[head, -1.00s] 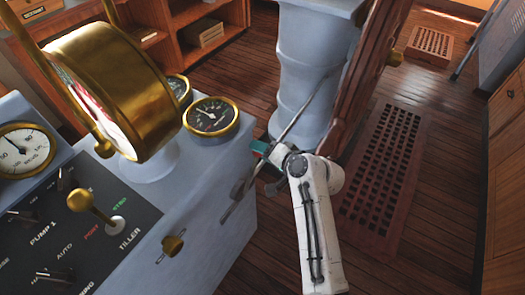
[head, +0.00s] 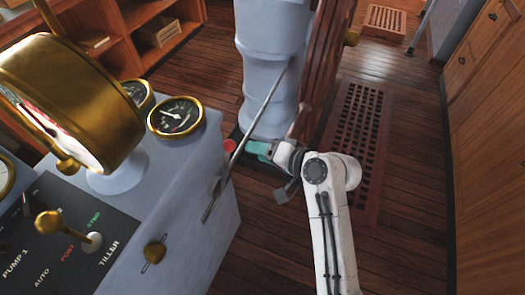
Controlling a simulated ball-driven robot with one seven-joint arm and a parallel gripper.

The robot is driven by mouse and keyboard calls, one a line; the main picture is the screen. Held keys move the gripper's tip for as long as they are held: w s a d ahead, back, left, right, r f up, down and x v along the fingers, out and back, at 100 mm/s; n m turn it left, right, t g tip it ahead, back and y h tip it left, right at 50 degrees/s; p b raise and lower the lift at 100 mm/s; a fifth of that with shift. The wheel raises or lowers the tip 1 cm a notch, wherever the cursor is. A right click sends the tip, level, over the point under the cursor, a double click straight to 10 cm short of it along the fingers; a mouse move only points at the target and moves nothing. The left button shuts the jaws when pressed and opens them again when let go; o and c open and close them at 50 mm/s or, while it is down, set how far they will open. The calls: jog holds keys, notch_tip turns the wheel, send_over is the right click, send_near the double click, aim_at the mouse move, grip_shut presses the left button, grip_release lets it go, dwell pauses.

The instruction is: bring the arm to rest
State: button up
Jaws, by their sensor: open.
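My white arm reaches up from the bottom of the head view, bends at a rounded joint, and points left. My gripper (head: 265,154) is at its end, small and partly hidden by the arm, beside the grey-blue pedestal (head: 265,70) and to the right of the console. It is open. A teal part shows at its tip, with a small red spot to its left. I see nothing held, though the space between the fingers is hard to make out.
A console (head: 195,235) with brass gauges (head: 175,116) and levers fills the left. A metal rod (head: 258,112) slants between console and pedestal. A wooden wheel (head: 325,65) stands behind the arm. A floor grating (head: 357,140) and wooden cabinets (head: 500,120) lie right, with open floor between.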

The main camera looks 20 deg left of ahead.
jog(key=shift+d, duration=0.15)
dwell(0.4)
jog(key=s+d+f+h, duration=0.2)
jog(key=s+d+f, duration=0.1)
jog(key=d, duration=0.4)
jog(key=s+d+f+h, duration=0.2)
jog(key=s+d+f, duration=0.2)
jog(key=d, duration=0.3)
jog(key=s+d+f+h, duration=0.2)
jog(key=s+d+f, duration=0.1)
jog(key=d, duration=0.4)
jog(key=s+d+m+g+h, duration=0.1)
jog(key=s+d+h, duration=0.5)
jog(key=s+d, duration=1.3)
jog(key=shift+s+d+f+g+h, duration=0.15)
jog(key=shift+s+f+g+h, duration=0.15)
jog(key=shift+s+g, duration=0.6)
